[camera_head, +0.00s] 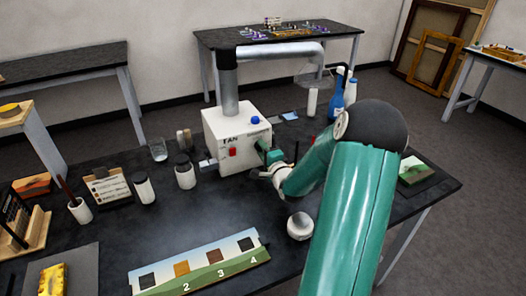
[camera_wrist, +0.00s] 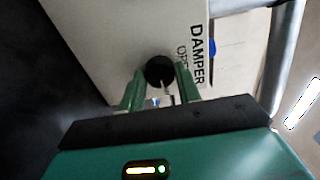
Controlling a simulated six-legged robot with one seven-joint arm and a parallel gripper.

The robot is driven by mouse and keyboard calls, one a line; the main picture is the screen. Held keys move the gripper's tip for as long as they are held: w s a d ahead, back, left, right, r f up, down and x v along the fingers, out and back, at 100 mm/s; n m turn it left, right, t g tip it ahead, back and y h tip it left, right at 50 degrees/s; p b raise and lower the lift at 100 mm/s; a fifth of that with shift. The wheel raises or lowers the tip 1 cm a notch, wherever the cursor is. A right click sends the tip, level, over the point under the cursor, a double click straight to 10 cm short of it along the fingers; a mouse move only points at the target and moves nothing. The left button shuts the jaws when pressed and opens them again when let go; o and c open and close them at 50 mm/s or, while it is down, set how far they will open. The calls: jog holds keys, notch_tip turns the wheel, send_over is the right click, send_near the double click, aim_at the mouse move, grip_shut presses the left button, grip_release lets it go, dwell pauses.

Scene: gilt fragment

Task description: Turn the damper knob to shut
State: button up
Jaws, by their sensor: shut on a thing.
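The white fan box (camera_head: 236,138) stands on the dark bench, with a silver duct rising from its top. The black damper knob (camera_wrist: 159,70) is on the box's face beside the printed word DAMPER in the wrist view. Part of a second word below it shows as "OP". My gripper (camera_wrist: 160,80) has its two green fingers on either side of the knob, shut on it. In the head view my gripper (camera_head: 270,158) reaches the box's right side, and the knob is hidden there. The knob's pointer direction is not clear.
A numbered landscape panel (camera_head: 200,264) lies in front, and a round pale object (camera_head: 300,226) sits near my arm. Blue bottles (camera_head: 337,100) stand behind.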

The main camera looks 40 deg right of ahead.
jog(key=shift+a, duration=0.1)
jog(key=o, duration=1)
jog(key=shift+w, duration=0.1)
jog(key=v, duration=1.4)
jog(key=shift+w, duration=0.1)
